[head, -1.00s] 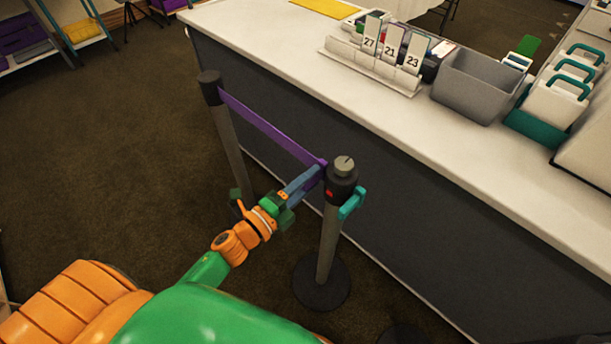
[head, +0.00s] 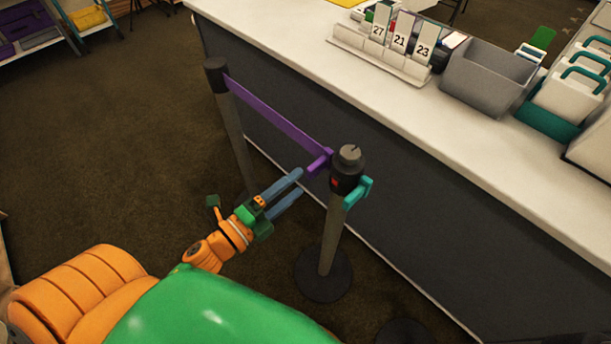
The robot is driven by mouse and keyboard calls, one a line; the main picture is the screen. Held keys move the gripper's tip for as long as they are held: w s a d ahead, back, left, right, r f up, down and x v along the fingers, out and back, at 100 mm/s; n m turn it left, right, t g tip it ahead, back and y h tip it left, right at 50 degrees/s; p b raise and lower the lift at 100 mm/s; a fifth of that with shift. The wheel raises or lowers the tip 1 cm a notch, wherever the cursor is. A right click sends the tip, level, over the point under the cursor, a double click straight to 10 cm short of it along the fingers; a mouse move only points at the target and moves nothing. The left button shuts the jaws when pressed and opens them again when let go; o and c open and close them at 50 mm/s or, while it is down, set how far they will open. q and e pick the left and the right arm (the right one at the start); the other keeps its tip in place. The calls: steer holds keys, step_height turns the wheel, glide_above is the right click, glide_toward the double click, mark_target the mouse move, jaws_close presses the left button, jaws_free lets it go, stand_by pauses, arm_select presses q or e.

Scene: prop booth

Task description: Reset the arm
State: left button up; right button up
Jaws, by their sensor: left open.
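My left gripper (head: 292,183) has green and orange parts and two long blue-grey fingers. It is open and empty, with its fingertips just left of and slightly below the end of a purple belt (head: 272,117). The belt runs from the far post (head: 233,135) to the near post (head: 333,230). Its purple end piece sits at the near post's dark head, which has a red mark and a teal clip (head: 358,193). A small gap shows between the fingers and the post. My right gripper is not in view.
A long white counter (head: 440,135) with a dark front stands right behind the posts. On it are number cards (head: 399,42), a grey bin (head: 488,75) and white cases with teal handles (head: 566,92). Brown carpet (head: 110,150) lies clear at left.

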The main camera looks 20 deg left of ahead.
arm_select(q)
steer(key=shift+s+a, duration=0.15)
steer(key=shift+s, duration=0.2)
steer(key=s+a+f+n+g+y+p, duration=0.1)
steer(key=a+f+n+g+y, duration=0.15)
steer(key=f+n, duration=0.4)
steer(key=s+a+f+n+g+y, duration=0.2)
steer(key=f+n+y, duration=0.1)
steer(key=f, duration=0.7)
steer(key=s+d+f+n+g+p, duration=0.1)
steer(key=s+f+n+g, duration=0.4)
steer(key=s+f, duration=0.4)
steer(key=s+d+f+n+g+y, duration=0.1)
steer(key=s+f+n+g, duration=0.4)
steer(key=s+f, duration=0.4)
steer(key=s+g, duration=0.1)
steer(key=s, duration=0.4)
steer(key=shift+s+d+p, duration=0.15)
steer(key=shift+s+p, duration=0.1)
steer(key=shift+p, duration=0.1)
steer(key=shift+n, duration=0.25)
steer(key=shift+s, duration=0.1)
